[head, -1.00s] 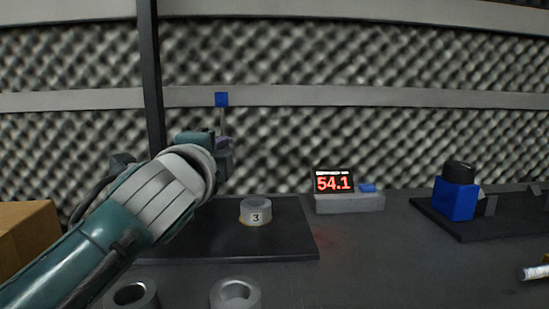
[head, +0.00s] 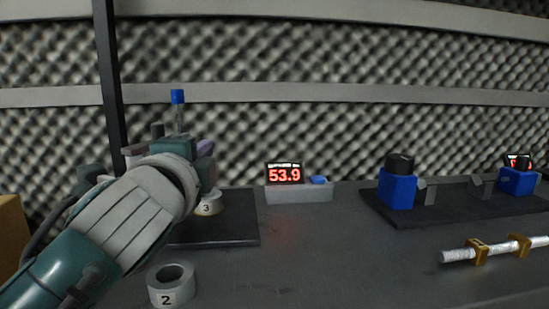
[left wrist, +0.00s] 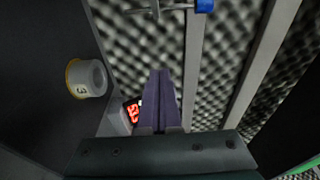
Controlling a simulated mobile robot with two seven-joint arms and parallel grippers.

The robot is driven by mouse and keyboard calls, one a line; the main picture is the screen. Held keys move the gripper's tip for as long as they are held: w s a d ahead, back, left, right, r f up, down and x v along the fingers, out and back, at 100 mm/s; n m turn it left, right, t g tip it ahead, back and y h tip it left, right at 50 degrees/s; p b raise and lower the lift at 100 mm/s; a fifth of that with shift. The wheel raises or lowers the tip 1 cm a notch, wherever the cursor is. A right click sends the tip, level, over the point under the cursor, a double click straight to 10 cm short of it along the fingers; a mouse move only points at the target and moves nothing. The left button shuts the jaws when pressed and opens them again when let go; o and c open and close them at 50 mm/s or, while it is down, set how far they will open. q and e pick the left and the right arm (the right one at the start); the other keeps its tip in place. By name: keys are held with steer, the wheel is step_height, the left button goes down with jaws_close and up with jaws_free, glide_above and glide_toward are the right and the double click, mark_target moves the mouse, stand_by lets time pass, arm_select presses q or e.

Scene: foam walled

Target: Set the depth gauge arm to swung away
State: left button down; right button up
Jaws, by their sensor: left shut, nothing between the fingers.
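The depth gauge seems to be the fixture above the dark plate (head: 235,225) at left, mostly hidden behind my left arm. A thin rod with a blue end (head: 178,97) rises behind my gripper. In the left wrist view a metal rod with a blue end (left wrist: 205,5) crosses the top, apart from my fingers. I cannot tell the gauge arm's swing position. My left gripper (head: 206,147) is above the plate, beside the blue-ended rod. Its purple fingers (left wrist: 160,95) are shut and empty. A ring marked 3 (head: 208,204) sits on the plate. My right gripper is out of view.
A red display (head: 284,175) reading 53.9 stands behind. A ring marked 2 (head: 171,285) is on the front bench. A dark post (head: 108,80) rises at left. A blue block fixture (head: 397,190) and a silver rod (head: 460,256) in brass-coloured holders are at right. The middle bench is clear.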

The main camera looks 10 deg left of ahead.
arm_select(q)
steer(key=s, duration=0.1)
steer(key=s+d, duration=0.1)
steer(key=s, duration=0.1)
steer(key=s+d, duration=0.1)
steer(key=s, duration=0.1)
steer(key=shift+s+d+r, duration=0.1)
steer(key=shift+d+r, duration=0.05)
steer(key=shift+d, duration=0.05)
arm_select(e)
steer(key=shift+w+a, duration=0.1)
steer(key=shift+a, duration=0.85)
